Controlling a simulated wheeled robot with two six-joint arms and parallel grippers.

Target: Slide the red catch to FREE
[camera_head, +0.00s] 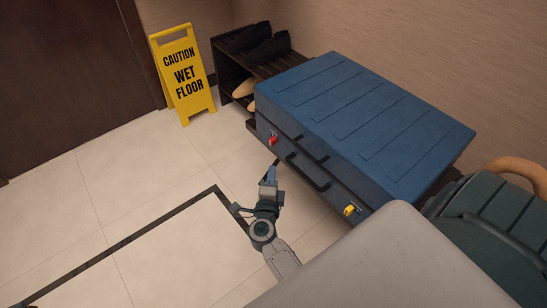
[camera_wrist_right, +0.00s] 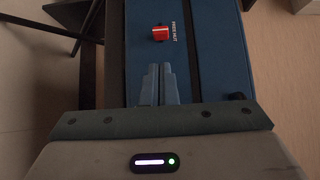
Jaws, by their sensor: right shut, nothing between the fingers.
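A blue suitcase (camera_head: 365,115) lies flat, with its front side facing my right arm. The red catch (camera_head: 273,140) is on that front side, near its left end. In the right wrist view the red catch (camera_wrist_right: 160,34) sits beside white lettering that seems to include FREE; which position it is in I cannot tell. My right gripper (camera_head: 274,166) is shut and empty, just in front of the suitcase below the catch. In the right wrist view its fingertips (camera_wrist_right: 159,66) point towards the catch, with a gap between. My left gripper is out of view.
A yellow catch (camera_head: 349,210) is at the right end of the suitcase front, with dark handles (camera_head: 307,172) between. A dark shoe rack (camera_head: 232,70) and a yellow wet-floor sign (camera_head: 183,75) stand behind. Tiled floor (camera_head: 130,190) is clear at left.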

